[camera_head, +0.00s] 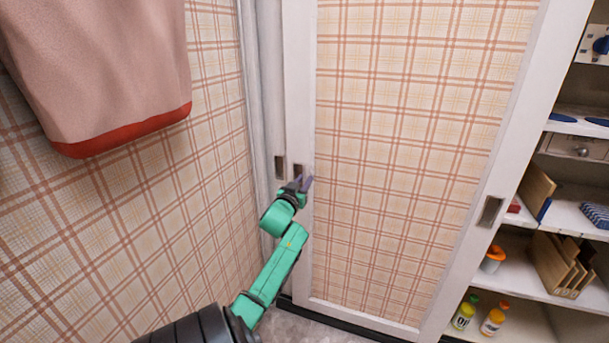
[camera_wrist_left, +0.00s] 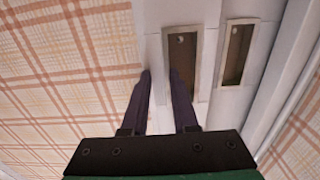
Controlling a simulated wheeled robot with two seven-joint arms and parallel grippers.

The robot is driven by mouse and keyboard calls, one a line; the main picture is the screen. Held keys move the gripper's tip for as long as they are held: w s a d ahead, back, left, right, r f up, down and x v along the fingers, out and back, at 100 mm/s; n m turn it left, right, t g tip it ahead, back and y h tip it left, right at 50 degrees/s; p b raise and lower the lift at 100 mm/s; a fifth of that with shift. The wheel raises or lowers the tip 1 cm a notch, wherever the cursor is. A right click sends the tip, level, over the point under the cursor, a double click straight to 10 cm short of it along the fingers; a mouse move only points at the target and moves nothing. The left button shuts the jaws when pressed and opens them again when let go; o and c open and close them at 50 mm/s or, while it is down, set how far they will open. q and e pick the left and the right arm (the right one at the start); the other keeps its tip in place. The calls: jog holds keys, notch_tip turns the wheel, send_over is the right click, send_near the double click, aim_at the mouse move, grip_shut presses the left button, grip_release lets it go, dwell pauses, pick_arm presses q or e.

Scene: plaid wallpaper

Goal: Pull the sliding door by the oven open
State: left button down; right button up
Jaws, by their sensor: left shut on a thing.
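The sliding door (camera_head: 410,150) is a tall plaid panel in a white frame, in the middle of the head view. A dark recessed handle (camera_head: 298,172) sits in its left stile; it also shows in the left wrist view (camera_wrist_left: 182,48). My left gripper (camera_head: 303,184) is at this handle. In the left wrist view its two dark fingers (camera_wrist_left: 161,75) stand a little apart, one tip at the recess and the other by the stile's plaid-side edge. It is shut on the stile at the handle. My right gripper is not in view. No oven is visible.
A second recessed handle (camera_head: 280,166) lies just left, on a neighbouring white frame. Another handle (camera_head: 490,211) is on the door's right stile. Open shelves (camera_head: 535,245) with bottles and boxes stand at the right. A plaid wall and a pink hanging thing (camera_head: 100,70) are at the left.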

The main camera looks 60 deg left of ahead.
pick_arm(q)
jog(key=c, duration=0.7)
grip_release()
jog(key=shift+s+d, duration=0.1)
jog(key=shift+d, duration=0.1)
jog(key=p+v, duration=0.2)
jog(key=v, duration=1.2)
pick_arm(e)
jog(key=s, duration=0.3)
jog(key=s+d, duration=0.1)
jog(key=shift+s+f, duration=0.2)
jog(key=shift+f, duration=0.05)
